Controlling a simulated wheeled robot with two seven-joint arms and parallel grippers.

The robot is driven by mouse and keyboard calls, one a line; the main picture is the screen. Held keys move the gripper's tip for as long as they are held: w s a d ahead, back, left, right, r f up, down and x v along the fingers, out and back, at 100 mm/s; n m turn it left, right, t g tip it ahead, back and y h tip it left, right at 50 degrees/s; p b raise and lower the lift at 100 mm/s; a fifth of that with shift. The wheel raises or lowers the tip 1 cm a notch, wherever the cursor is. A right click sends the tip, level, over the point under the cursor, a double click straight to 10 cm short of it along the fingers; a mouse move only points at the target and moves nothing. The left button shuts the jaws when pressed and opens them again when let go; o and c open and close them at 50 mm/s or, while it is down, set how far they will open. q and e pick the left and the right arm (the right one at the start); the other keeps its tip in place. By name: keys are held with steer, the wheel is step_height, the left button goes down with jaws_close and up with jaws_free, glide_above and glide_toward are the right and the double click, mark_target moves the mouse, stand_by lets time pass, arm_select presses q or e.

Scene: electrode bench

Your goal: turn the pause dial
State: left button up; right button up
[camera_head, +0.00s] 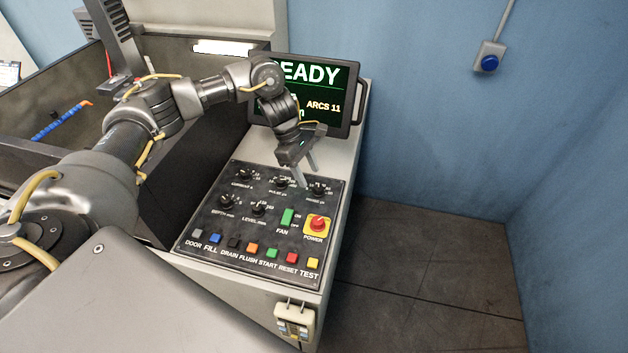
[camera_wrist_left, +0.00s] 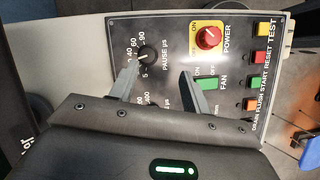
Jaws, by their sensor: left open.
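The pause dial (camera_head: 318,188) is a black knob at the upper right of the dark control panel (camera_head: 212,232). In the left wrist view the pause dial (camera_wrist_left: 146,55) shows with its printed scale and the label PAUSE beside it. My left gripper (camera_head: 309,178) is over the upper right of the panel, fingers pointing down, open and empty. In the left wrist view the left gripper (camera_wrist_left: 160,68) has its left fingertip close to the dial and its right fingertip towards the green fan switch. I cannot tell whether a finger touches the dial. My right gripper is not in view.
The red power knob (camera_head: 318,223) on its yellow plate and the green fan switch (camera_head: 287,217) are near the dial. Other black dials and a row of coloured buttons fill the panel. A screen (camera_head: 338,92) reading READY stands behind. Floor to the right is clear.

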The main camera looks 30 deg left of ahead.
mark_target(318, 187)
arm_select(q)
steer(key=w+f, duration=0.1)
steer(key=w+d+f, duration=0.1)
steer(key=f, duration=0.1)
steer(key=w+f+p, duration=0.1)
steer(key=shift+d+f, duration=0.15)
steer(key=shift+s+d+f+p, duration=0.1)
steer(key=shift+f+p, duration=0.2)
steer(key=shift+f, duration=0.45)
steer(key=shift+s, duration=0.4)
steer(key=shift+d+f, duration=0.15)
steer(key=shift+d, duration=0.1)
steer(key=shift+w, duration=0.2)
steer(key=shift+c, duration=0.7)
steer(key=shift+s+a, duration=0.1)
steer(key=shift+s, duration=0.05)
steer(key=c, duration=0.7)
steer(key=shift+c, duration=0.7)
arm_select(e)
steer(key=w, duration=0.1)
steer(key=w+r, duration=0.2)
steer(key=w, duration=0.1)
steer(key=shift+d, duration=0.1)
